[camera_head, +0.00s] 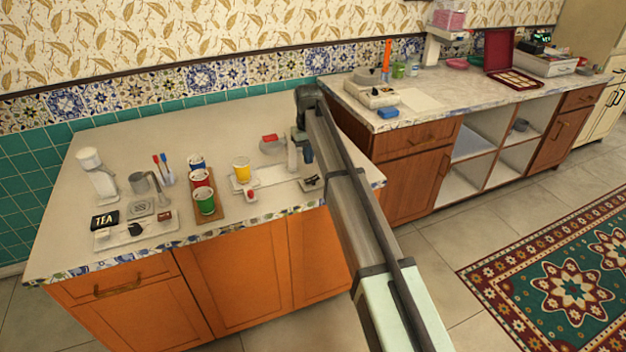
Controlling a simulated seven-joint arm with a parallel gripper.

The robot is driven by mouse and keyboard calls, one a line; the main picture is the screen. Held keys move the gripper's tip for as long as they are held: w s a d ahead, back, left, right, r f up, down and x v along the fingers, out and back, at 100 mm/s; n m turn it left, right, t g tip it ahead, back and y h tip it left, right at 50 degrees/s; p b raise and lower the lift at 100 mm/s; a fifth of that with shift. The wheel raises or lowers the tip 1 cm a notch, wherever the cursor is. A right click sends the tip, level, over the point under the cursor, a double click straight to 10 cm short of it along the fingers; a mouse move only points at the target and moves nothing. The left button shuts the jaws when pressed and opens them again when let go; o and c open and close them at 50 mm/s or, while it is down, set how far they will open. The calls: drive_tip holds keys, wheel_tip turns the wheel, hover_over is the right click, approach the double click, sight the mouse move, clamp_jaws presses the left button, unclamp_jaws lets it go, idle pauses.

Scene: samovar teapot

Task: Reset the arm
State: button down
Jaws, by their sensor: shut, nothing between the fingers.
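My arm (352,215) reaches from the lower right over the right end of the near counter (110,150). It bends down at its far end, and my gripper (307,156) hangs above the counter, small and partly hidden by the arm. It looks shut and empty. A small dark object (311,183) is on the counter just below it; I cannot tell how far apart they are. A glass teapot with a red lid (270,143) stands to the left of the gripper.
A white tray (160,228), a TEA tin (105,220) and a white grinder-like device (99,175) are at left. A marble counter (450,88) at right holds a scale-like device (371,91). The back-left counter is clear.

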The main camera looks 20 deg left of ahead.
drive_tip(key=s+d+f+m, duration=0.25)
drive_tip(key=d+f, duration=0.65)
drive_tip(key=d, duration=0.6)
drive_tip(key=s+d+f+m, duration=0.25)
drive_tip(key=d+f, duration=0.65)
drive_tip(key=d, duration=0.5)
drive_tip(key=s+d+f+m, duration=0.2)
drive_tip(key=s+d+f, duration=0.4)
drive_tip(key=s+d, duration=0.45)
drive_tip(key=s+d+f+m, duration=0.2)
drive_tip(key=s+d+f, duration=0.45)
drive_tip(key=d, duration=0.65)
drive_tip(key=s+f+g, duration=0.3)
drive_tip(key=s+f, duration=0.6)
drive_tip(key=s, duration=0.6)
drive_tip(key=s+f+g, duration=0.3)
drive_tip(key=s+f, duration=0.7)
drive_tip(key=s, duration=0.5)
drive_tip(key=shift+a+g, duration=0.25)
drive_tip(key=shift+g, duration=0.15)
